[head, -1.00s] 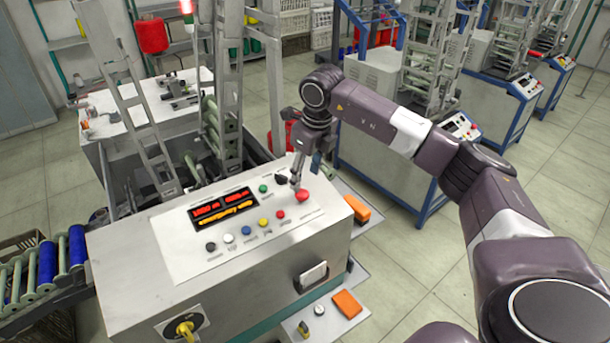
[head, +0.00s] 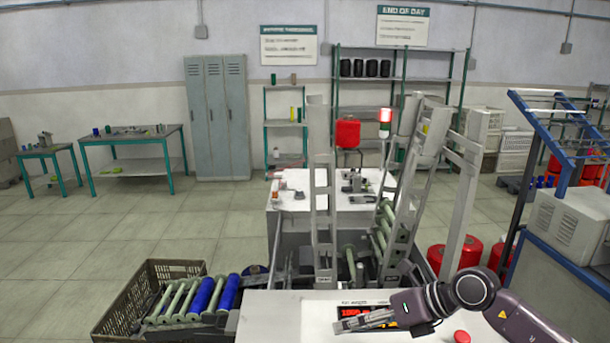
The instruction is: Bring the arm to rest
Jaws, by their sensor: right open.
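My right arm comes in from the lower right of the head view. My right gripper (head: 342,325) is open and empty, its fingers pointing left. In the picture it lies over the winding machine's pale control panel (head: 272,318), just below the lit red display (head: 352,311), and hides part of it. I cannot tell how far above the panel it hangs. The red mushroom button (head: 461,336) shows below the arm, apart from the fingers. My left gripper is out of view.
The machine's upright metal frames (head: 322,210) stand behind the panel. A crate (head: 125,303) stands at the lower left, beside a rack of green and blue bobbins (head: 203,295). Another machine (head: 572,232) and red drums (head: 468,252) are on the right. The floor at left is open.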

